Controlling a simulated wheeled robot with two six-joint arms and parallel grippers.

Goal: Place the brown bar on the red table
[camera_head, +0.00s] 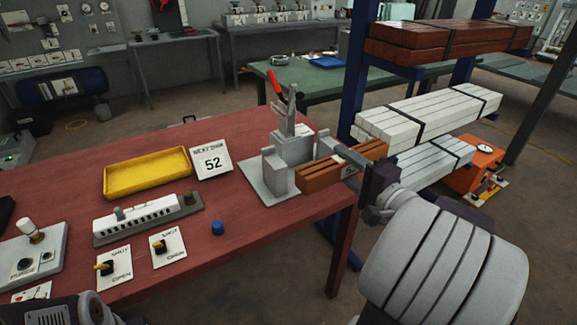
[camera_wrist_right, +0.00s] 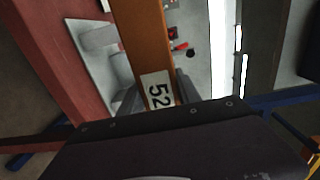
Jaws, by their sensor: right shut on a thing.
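The brown bar (camera_head: 322,179) has a white label reading 52 and sits level at the right edge of the red table (camera_head: 250,240).
A blue-posted rack with white bars (camera_head: 430,112) and red-brown bars (camera_head: 440,40) stands close at the right.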

